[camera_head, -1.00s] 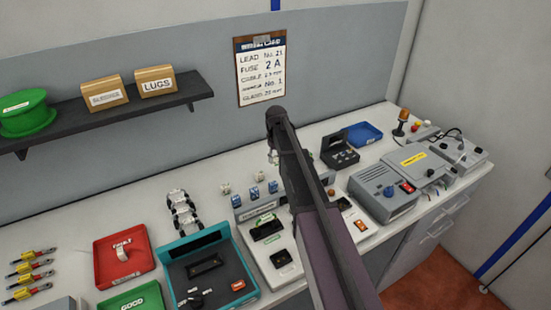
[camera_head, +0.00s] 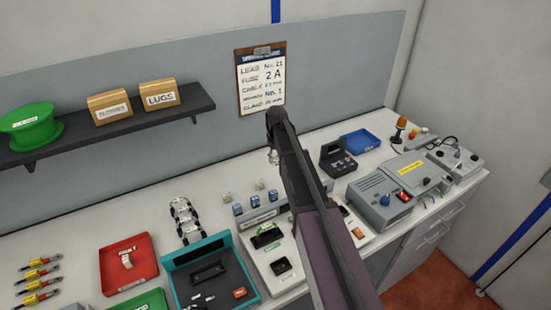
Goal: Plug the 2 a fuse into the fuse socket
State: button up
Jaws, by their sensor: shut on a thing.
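My arm reaches up from the bottom centre and bends at the top. I cannot make out the 2 A fuse or anything held. A pale panel (camera_head: 252,248) left of my arm carries black parts, including a black socket-like piece (camera_head: 268,236) and a smaller black one (camera_head: 281,267). I cannot tell which is the fuse socket. Several small blue and white blocks (camera_head: 239,209) stand behind the panel. A clipboard (camera_head: 262,80) on the wall reads "2 A" for the fuse.
A teal box (camera_head: 177,262), a red tray (camera_head: 113,275) and yellow-red leads (camera_head: 36,280) lie left. Grey devices (camera_head: 374,208), a black case (camera_head: 337,158) and a blue tray (camera_head: 361,139) stand right. A dark shelf (camera_head: 130,121) overhangs the back left. Bare bench shows behind the red tray.

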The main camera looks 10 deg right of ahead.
aim_at(277, 157)
dwell(0.3)
notch_tip(277, 157, up, 7)
jog(key=p, duration=0.6)
jog(key=shift+f+p, duration=0.1)
jog(key=shift+p, duration=0.25)
jog(key=shift+f, duration=0.1)
